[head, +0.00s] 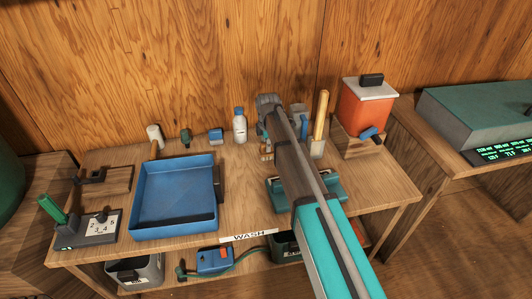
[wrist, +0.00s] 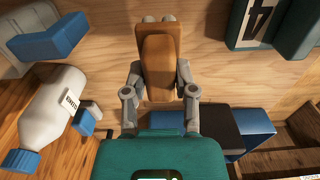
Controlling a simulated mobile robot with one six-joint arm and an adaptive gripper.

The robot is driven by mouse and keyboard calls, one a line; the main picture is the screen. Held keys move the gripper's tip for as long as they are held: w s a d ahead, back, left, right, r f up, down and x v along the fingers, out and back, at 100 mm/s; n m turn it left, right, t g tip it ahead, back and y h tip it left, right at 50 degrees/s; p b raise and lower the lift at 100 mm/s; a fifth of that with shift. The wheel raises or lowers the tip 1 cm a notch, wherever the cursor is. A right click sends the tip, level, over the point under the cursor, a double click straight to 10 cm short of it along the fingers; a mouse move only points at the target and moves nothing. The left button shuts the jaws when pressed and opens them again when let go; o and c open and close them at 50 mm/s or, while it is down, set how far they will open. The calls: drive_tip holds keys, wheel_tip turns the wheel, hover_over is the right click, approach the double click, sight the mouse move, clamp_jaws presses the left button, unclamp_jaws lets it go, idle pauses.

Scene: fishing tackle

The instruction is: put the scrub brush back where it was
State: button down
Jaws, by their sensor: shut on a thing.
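The scrub brush (wrist: 160,48), a brown wooden-backed piece, is between the two grey fingers of my gripper (wrist: 159,82) in the wrist view. The fingers are shut on its sides. In the head view my gripper (head: 266,143) is over the back middle of the wash table (head: 245,185), right of the white bottle. Only a small brown part of the brush shows there, and my arm hides much around it. I cannot tell whether the brush touches the table.
The white bottle (head: 239,127) with a blue cap stands close to my gripper. A blue tray (head: 174,190) is at left. A wooden-handled item in a holder (head: 317,147) and an orange container (head: 367,108) are at right. A teal item (head: 332,187) lies partly under my arm.

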drive_tip(key=shift+w+a+f+b, duration=0.1)
drive_tip(key=shift+w+f+b, duration=0.35)
drive_tip(key=shift+f+b, duration=1.6)
drive_tip(key=shift+f, duration=0.1)
drive_tip(key=shift+c, duration=2)
unclamp_jaws()
wheel_tip(320, 180, up, 12)
drive_tip(key=p, duration=1.2)
drive_tip(key=shift+r, duration=0.2)
drive_tip(key=shift+s, duration=0.1)
